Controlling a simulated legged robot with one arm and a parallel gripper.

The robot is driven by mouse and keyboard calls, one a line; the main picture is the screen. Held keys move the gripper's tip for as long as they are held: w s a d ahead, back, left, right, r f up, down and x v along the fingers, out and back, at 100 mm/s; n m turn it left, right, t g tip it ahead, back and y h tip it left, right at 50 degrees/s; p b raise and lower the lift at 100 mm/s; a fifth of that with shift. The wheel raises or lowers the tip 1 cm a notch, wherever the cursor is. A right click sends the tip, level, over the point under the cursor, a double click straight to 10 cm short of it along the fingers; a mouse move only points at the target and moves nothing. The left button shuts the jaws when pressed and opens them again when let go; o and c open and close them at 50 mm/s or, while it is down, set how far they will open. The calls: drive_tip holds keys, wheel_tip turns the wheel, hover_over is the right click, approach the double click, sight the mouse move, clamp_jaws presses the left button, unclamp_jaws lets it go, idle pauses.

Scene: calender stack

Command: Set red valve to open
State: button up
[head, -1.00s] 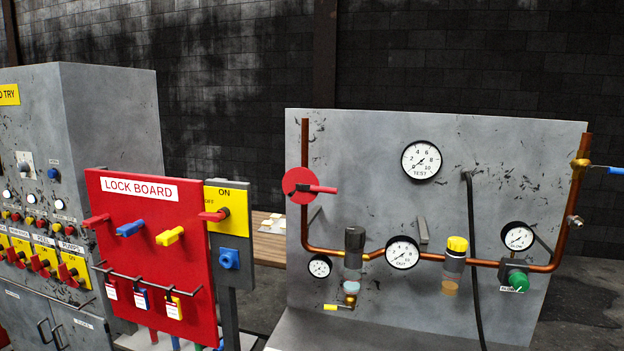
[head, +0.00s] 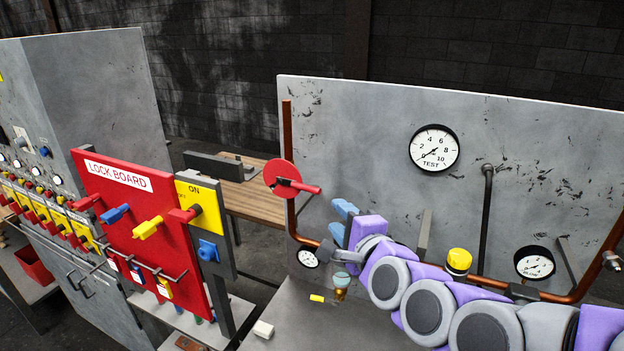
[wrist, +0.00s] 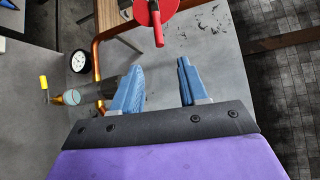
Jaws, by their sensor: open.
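The red valve (head: 283,178) is a round red disc with a red lever handle, on the copper pipe at the left edge of the grey panel (head: 360,120). Its lever points right and slightly down in the head view. In the wrist view the red valve (wrist: 155,14) is at the top, beyond the fingertips, with its lever pointing toward me. My gripper (head: 345,222) has blue fingers and is below and right of the valve, apart from it. In the wrist view my gripper (wrist: 160,85) is open, with nothing between its fingers.
The red lock board (head: 130,225) and a yellow ON switch plate (head: 201,205) stand left of the valve. A wooden table (head: 250,200) is behind. Gauges (head: 434,148), copper pipe (head: 291,130) and a yellow-capped fitting (head: 459,261) are on the panel near my arm.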

drive_tip(key=p, duration=0.5)
approach(306, 190)
drive_tip(key=s, duration=0.1)
drive_tip(key=x, duration=0.6)
drive_tip(key=p+x, duration=0.1)
drive_tip(key=x, duration=0.4)
drive_tip(key=shift+w, duration=0.45)
drive_tip(key=shift+w+d, duration=0.1)
drive_tip(key=shift+d, duration=0.1)
drive_tip(key=shift+d, duration=0.15)
drive_tip(key=shift+f, duration=0.1)
clamp_jaws()
